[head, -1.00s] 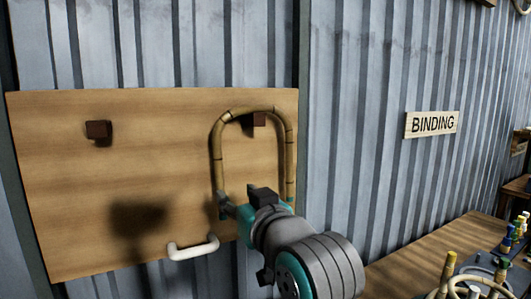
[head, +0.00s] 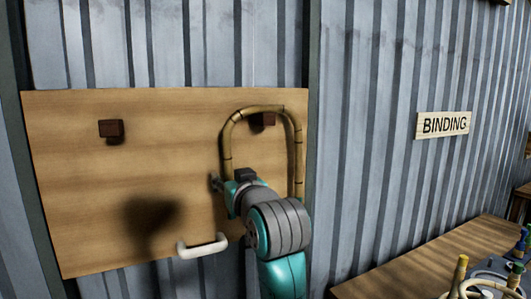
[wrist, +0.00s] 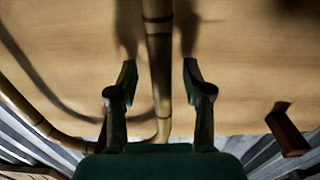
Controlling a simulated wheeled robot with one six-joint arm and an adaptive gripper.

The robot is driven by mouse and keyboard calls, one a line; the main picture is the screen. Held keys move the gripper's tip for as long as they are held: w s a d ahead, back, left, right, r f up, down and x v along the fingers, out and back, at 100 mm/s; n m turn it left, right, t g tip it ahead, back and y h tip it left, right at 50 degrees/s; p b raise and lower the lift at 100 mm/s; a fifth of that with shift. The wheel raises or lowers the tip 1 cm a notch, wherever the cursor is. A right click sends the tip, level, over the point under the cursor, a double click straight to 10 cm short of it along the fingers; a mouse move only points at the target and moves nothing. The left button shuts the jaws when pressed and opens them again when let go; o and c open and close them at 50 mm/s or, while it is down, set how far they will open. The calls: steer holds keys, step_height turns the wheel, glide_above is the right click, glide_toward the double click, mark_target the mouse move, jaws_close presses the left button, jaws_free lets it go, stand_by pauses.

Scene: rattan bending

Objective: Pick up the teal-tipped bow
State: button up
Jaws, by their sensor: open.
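The bow (head: 262,108) is a bent rattan arch with dark bands. It hangs over the right dark peg (head: 265,121) on the wooden board, its two legs pointing down. My gripper (head: 224,184) is at the lower part of its left leg and hides that leg's end. No teal tip shows clearly now. In the wrist view, a leg of the bow (wrist: 158,50) runs between the two spread fingers of my gripper (wrist: 158,72), with a gap on each side.
The wooden board (head: 75,200) is close behind the bow. A second dark peg (head: 111,129) on its left is empty. A white handle (head: 202,246) sticks out below my gripper. A bench (head: 440,265) with rattan pieces stands at the lower right.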

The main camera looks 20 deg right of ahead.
steer(key=shift+w, duration=0.15)
jaws_close()
